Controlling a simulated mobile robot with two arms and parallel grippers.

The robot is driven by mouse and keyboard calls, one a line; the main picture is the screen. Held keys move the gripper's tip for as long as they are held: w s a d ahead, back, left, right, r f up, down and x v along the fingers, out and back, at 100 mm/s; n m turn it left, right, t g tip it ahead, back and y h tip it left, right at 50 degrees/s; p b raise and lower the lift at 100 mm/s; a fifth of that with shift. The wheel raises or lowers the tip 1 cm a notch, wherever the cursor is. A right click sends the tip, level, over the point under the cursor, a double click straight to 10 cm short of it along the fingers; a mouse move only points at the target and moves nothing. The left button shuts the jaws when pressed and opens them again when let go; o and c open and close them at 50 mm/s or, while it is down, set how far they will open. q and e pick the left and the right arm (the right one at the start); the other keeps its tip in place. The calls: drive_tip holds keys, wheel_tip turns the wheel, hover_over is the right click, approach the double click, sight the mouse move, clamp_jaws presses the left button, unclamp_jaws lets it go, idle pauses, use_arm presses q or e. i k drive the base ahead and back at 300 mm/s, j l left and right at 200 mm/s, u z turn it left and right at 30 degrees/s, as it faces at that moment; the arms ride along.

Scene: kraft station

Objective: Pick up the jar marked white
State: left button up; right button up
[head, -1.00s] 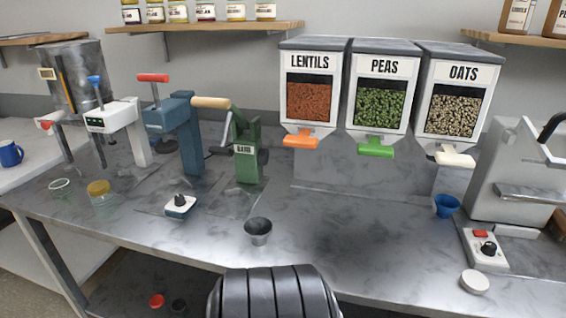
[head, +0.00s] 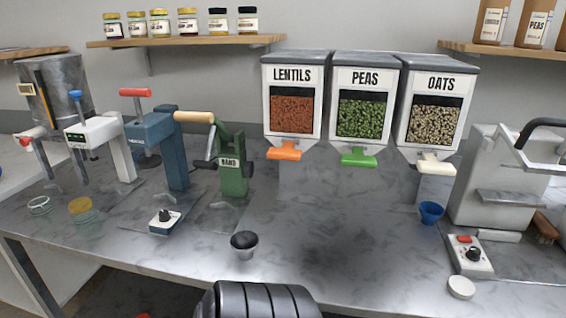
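Several small labelled jars stand in a row on the upper left wall shelf: three jars with yellowish lids at the left (head: 112,26), (head: 137,24), (head: 159,23), then one with a yellow lid (head: 187,22) and two with dark lids (head: 218,22), (head: 248,20). Their labels are too small to read, so I cannot tell which is marked white. Neither of my grippers is in view.
Labelled dispensers for lentils (head: 291,105), peas (head: 362,108) and oats (head: 435,112) stand at the back of the metal counter (head: 330,245). Lever presses, including a green one (head: 232,165), stand at left. A small cup (head: 244,246) and blue cup (head: 431,212) sit on the counter.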

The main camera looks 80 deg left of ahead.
sight(44, 215)
drive_tip(key=u, duration=3.9)
drive_tip(key=i+j+u, duration=0.15)
drive_tip(key=k+l, duration=0.05)
